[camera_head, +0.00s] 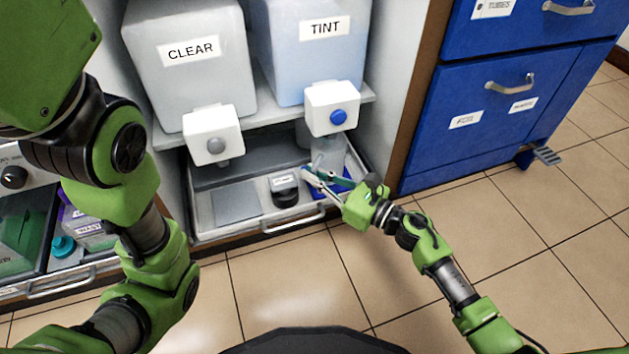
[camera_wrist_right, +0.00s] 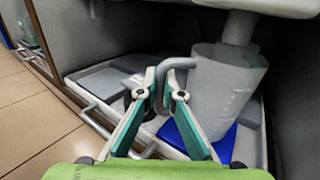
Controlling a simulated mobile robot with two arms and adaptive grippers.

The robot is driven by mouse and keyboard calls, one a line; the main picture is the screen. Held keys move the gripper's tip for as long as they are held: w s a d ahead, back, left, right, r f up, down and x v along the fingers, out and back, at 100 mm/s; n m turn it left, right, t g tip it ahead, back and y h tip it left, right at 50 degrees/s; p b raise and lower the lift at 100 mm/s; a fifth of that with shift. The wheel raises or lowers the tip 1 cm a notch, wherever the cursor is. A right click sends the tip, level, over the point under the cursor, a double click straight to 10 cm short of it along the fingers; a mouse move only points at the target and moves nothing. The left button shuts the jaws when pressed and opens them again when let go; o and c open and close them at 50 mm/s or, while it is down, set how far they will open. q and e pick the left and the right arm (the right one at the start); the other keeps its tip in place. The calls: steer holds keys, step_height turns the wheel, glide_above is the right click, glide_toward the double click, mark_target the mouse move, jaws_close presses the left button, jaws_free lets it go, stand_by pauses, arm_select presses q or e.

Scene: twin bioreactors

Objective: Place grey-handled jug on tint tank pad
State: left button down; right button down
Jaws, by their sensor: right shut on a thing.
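The clear jug (camera_head: 329,155) stands upright under the TINT tank's tap (camera_head: 332,108). In the right wrist view, the jug (camera_wrist_right: 222,92) has a grey handle (camera_wrist_right: 176,64) on its left side. My right gripper (camera_head: 312,175) is shut on that handle; its fingertips (camera_wrist_right: 163,84) meet around it. The blue pad (camera_head: 316,190) lies beneath the jug and shows around its base in the right wrist view (camera_wrist_right: 228,146). I cannot tell whether the jug's base touches the pad. My left arm shows at the left, but its gripper is out of view.
The TINT tank (camera_head: 315,60) and CLEAR tank (camera_head: 190,70) sit on the shelf above. A blue cabinet (camera_head: 500,90) stands at right; the floor in front is clear.

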steer(key=shift+f, duration=0.35)
steer(key=c, duration=2.6)
jaws_free()
steer(key=shift+f, duration=0.15)
steer(key=o, duration=0.4)
